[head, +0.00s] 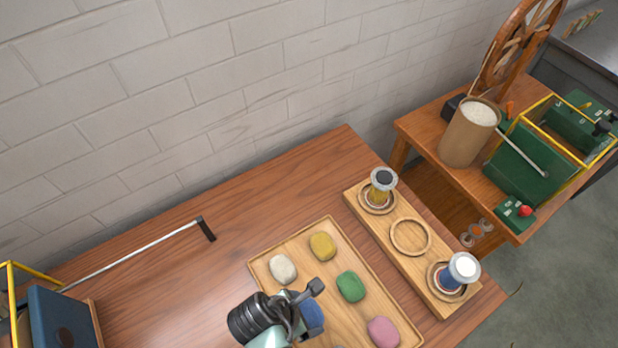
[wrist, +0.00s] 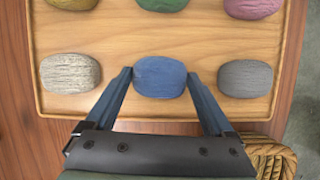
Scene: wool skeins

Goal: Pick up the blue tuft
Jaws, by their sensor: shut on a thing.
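The blue tuft (wrist: 160,77) sits between the two fingers of my gripper (wrist: 160,76) in the wrist view, and the fingers are shut on its left and right sides. In the head view the blue tuft (head: 313,314) shows partly behind my gripper (head: 316,298). It is over the front row of the wooden tray (head: 382,285). Whether it still touches the tray floor I cannot tell. A white tuft (wrist: 70,72) lies to its left and a grey tuft (wrist: 246,78) to its right in the wrist view.
Yellow (head: 322,246), green (head: 350,286) and pink (head: 383,331) tufts lie in the tray's back row. A wooden board (head: 405,262) with two spools (head: 382,188) (head: 459,272) stands to the right. A rope coil (wrist: 270,155) lies by the tray's near edge.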

